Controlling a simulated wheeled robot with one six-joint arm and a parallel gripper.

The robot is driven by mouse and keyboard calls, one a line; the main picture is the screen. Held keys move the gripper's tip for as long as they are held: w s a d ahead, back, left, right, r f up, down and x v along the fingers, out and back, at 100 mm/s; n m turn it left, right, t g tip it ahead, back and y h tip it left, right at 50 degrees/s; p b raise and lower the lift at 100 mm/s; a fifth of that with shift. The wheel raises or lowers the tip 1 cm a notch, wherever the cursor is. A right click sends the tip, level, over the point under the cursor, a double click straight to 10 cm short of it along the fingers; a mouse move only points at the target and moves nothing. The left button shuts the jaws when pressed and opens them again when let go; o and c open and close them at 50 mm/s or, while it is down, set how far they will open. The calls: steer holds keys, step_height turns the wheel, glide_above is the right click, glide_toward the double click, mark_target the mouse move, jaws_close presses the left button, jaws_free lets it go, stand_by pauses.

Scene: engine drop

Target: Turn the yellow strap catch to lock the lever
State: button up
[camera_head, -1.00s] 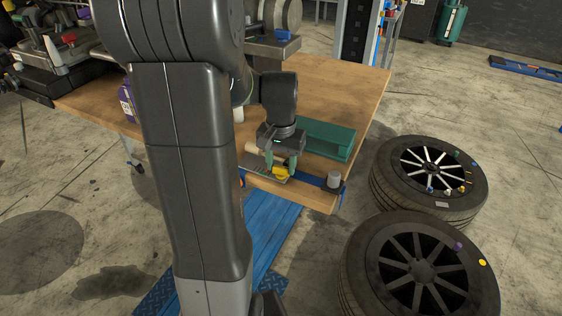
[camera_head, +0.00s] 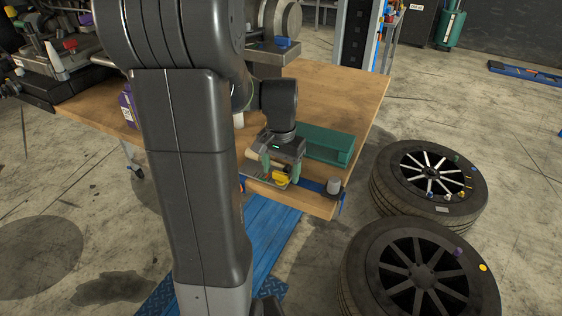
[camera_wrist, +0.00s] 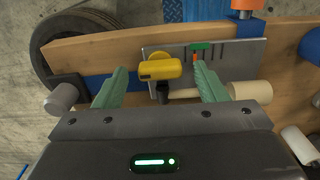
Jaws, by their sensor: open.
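The yellow strap catch (camera_wrist: 160,70) sits on a grey metal plate (camera_wrist: 228,60) near the table's edge, between my two fingers in the wrist view. It also shows in the head view (camera_head: 280,178), just under the fingertips. My gripper (camera_wrist: 157,80) is open, its green fingers on either side of the catch with a gap to each. In the head view my gripper (camera_head: 279,172) points down at the plate. A pale wooden rod, likely the lever (camera_wrist: 200,93), lies beside the catch with a thick cream end (camera_wrist: 250,91) at right. A dark post (camera_wrist: 163,92) stands below the catch.
A blue strap (camera_head: 312,186) runs along the table edge beside a grey cylinder (camera_head: 334,185). A green tray (camera_head: 325,146) lies behind my gripper. Two wheels (camera_head: 428,172) lie on the floor to the right. The table's right rear (camera_head: 345,90) is clear.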

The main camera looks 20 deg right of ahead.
mark_target(281, 173)
step_height(281, 173, up, 14)
stand_by(0.4)
steer(key=shift+f, duration=0.25)
step_height(281, 173, down, 13)
steer(key=shift+f, duration=0.35)
stand_by(0.3)
steer(key=shift+r, duration=0.2)
